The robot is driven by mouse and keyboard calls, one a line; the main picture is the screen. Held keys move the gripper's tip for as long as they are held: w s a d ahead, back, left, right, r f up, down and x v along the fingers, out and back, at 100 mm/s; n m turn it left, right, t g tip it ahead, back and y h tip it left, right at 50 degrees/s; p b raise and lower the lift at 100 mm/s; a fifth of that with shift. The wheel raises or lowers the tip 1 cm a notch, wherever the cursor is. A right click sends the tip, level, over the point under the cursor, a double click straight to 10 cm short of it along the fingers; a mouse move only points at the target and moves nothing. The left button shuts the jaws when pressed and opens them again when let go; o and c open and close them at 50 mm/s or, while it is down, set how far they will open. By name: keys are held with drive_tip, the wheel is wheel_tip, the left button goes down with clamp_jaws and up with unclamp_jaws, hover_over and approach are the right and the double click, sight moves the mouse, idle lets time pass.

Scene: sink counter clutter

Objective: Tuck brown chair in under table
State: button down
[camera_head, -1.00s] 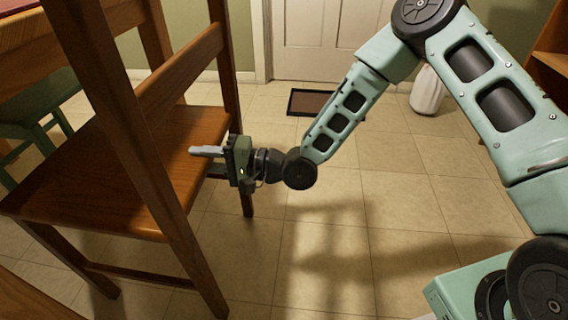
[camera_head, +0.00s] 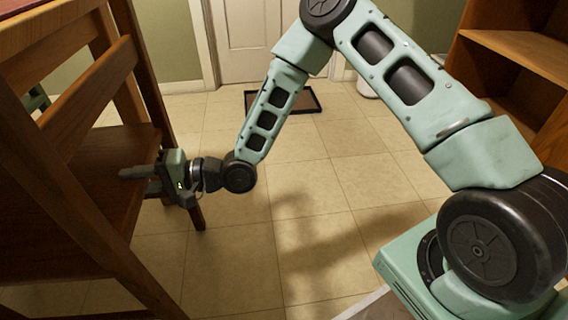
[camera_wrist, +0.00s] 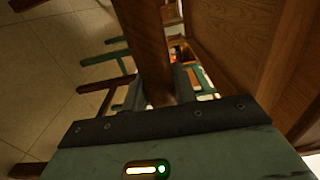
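The brown chair (camera_head: 92,85) stands at the left of the head view, with its backrest towards me and its seat (camera_head: 100,160) beyond the slats. In the wrist view a brown wooden post (camera_wrist: 145,45) lies between the two fingers (camera_wrist: 160,90). I cannot tell whether they touch it. Part of the chair is cut off by the left edge.
A wooden shelf unit (camera_head: 515,55) stands at the right. A dark mat (camera_head: 310,101) lies before the white door (camera_head: 245,40). Green chair legs (camera_wrist: 105,57) show in the wrist view. The tiled floor in the middle is clear.

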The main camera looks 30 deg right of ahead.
drive_tip(key=shift+a+f, duration=0.4)
drive_tip(key=shift+f, duration=0.15)
drive_tip(key=shift+d+r, duration=0.1)
drive_tip(key=shift+r, duration=0.1)
drive_tip(key=c, duration=1.1)
unclamp_jaws()
drive_tip(key=shift+d, duration=0.1)
drive_tip(key=shift+r, duration=0.2)
drive_tip(key=shift+r, duration=0.1)
drive_tip(key=shift+d+p, duration=0.1)
drive_tip(key=shift+p, duration=0.25)
drive_tip(key=p+v, duration=0.3)
drive_tip(key=v, duration=0.8)
drive_tip(key=shift+s+d+r, duration=0.15)
drive_tip(key=shift+d+r, duration=0.05)
drive_tip(key=shift+d, duration=0.2)
